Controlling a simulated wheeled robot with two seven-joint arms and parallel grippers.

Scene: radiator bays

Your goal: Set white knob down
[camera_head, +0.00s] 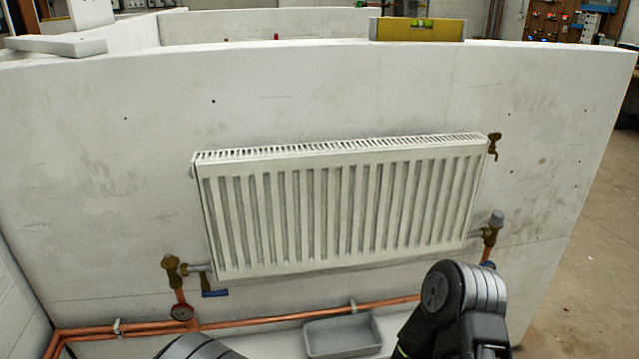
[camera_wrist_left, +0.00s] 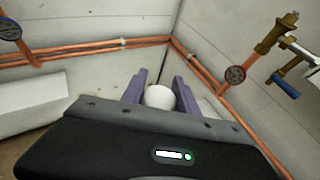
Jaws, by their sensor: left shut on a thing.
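The white knob (camera_wrist_left: 160,97) is between the purple fingers of my left gripper (camera_wrist_left: 160,80) in the left wrist view. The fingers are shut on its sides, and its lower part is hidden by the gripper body. It is held over the floor near a corner with copper pipes; its height is hard to tell. In the head view only rounded links of my arms show at the bottom edge, so neither gripper nor the knob is visible there.
A white radiator (camera_head: 345,210) hangs on the wall panel, with a brass valve (camera_head: 171,268) at left and a grey-capped valve (camera_head: 491,228) at right. Copper pipes (camera_head: 260,319) run low along the wall. A grey tray (camera_head: 342,337) lies below the radiator. A yellow level (camera_head: 417,30) stands on top.

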